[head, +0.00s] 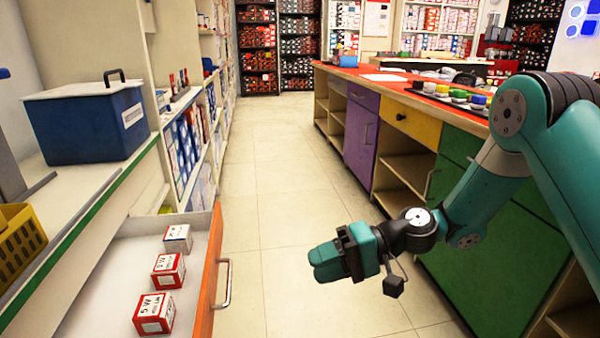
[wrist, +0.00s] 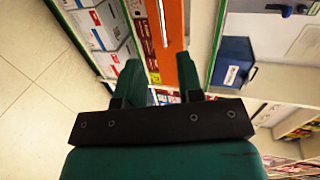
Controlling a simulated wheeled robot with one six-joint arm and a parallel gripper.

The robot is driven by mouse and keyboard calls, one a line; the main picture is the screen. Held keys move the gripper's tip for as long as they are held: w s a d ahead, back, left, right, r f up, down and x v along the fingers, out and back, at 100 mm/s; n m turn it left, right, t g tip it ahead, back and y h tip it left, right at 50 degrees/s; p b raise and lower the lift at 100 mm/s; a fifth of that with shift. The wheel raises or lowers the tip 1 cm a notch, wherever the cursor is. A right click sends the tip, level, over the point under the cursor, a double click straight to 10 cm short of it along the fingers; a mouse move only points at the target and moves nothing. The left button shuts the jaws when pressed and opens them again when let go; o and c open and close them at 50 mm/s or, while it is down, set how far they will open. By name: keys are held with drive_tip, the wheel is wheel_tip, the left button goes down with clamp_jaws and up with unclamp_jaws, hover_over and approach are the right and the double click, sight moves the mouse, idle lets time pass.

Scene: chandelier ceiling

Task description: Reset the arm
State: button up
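My gripper (head: 328,262) is held out over the aisle floor, right of the open drawer, in the head view. My teal arm reaches in from the right edge. In the wrist view my gripper (wrist: 160,82) shows two teal fingers set apart with a gap between them. Nothing is held between them. The fingers point toward the shelving and the orange drawer front (wrist: 188,70), and I cannot tell how far off it is.
The drawer (head: 206,275) at left is pulled out and holds three small boxes (head: 168,271). A blue bin (head: 92,122) stands on the counter above, near a yellow basket (head: 20,240). A red-topped counter (head: 400,95) with cabinets lines the right. The aisle floor (head: 285,190) is clear.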

drive_tip(key=s+d+r+n+t+h, duration=0.1)
drive_tip(key=s+d+r+n+h, duration=0.2)
drive_tip(key=s+d+r+h, duration=0.5)
drive_tip(key=s+d+r+n+t+h, duration=0.2)
drive_tip(key=s+r+h, duration=0.15)
drive_tip(key=s, duration=0.85)
wheel_tip(320, 180, up, 28)
drive_tip(key=p, duration=2.7)
drive_tip(key=shift+w+a+f+g+y+p, duration=0.15)
drive_tip(key=shift+a+g+y+p, duration=0.15)
drive_tip(key=shift+y, duration=0.15)
drive_tip(key=shift+a, duration=0.1)
